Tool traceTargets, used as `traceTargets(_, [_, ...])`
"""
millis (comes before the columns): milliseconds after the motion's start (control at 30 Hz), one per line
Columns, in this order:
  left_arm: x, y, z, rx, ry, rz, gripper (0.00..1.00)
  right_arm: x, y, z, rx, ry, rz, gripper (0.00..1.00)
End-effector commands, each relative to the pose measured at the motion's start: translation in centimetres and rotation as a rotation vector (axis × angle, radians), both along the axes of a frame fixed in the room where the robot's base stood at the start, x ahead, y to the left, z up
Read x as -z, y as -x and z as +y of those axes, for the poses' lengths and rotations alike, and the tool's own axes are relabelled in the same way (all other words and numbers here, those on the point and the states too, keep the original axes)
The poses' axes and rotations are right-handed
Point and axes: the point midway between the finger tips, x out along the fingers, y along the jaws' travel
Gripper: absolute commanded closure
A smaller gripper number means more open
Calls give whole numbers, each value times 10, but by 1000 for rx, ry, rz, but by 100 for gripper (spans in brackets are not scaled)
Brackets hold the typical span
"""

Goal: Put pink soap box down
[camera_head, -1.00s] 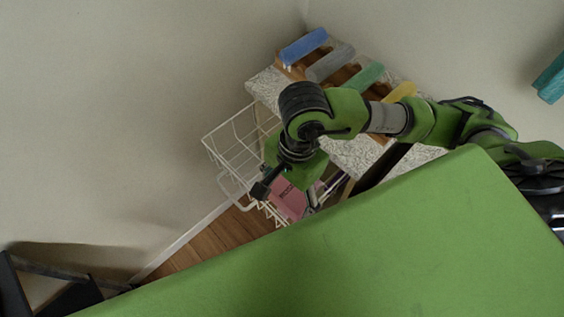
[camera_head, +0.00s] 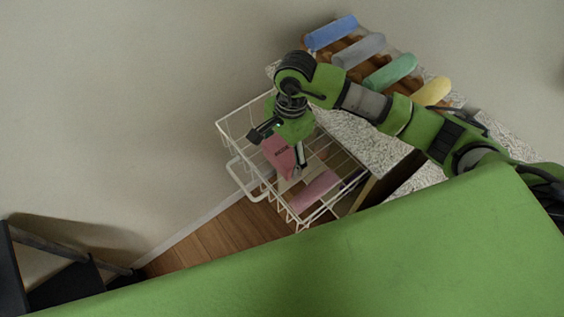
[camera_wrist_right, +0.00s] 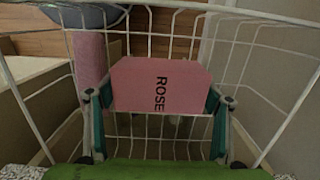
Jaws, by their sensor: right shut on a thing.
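The pink soap box (camera_head: 281,160) is held in my right gripper (camera_head: 280,148) over the white wire basket (camera_head: 231,147). In the right wrist view the soap box (camera_wrist_right: 150,84) shows the word ROSE, and the fingers of my right gripper (camera_wrist_right: 160,98) press on its two sides. Basket wires (camera_wrist_right: 185,35) surround it there. I cannot tell whether the box touches the basket floor. My left gripper is not in view.
A pink roll (camera_head: 314,191) lies in the basket's near end, and it also shows in the right wrist view (camera_wrist_right: 89,60). Blue (camera_head: 331,32), grey (camera_head: 358,50), green (camera_head: 390,71) and yellow (camera_head: 433,92) rolls lie on a wooden rack behind. A wall stands to the left.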

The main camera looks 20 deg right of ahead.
Motion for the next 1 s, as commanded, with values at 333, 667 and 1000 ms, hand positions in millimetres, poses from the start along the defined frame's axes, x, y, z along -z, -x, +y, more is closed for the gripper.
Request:
traceTargets(333, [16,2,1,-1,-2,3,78,35,-4,0,-1,-1,-2,55])
traceTargets(667, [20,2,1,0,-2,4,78,38,-4,0,-1,-1,0,20])
traceTargets(1000, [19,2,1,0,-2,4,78,38,-4,0,0,0,0,11])
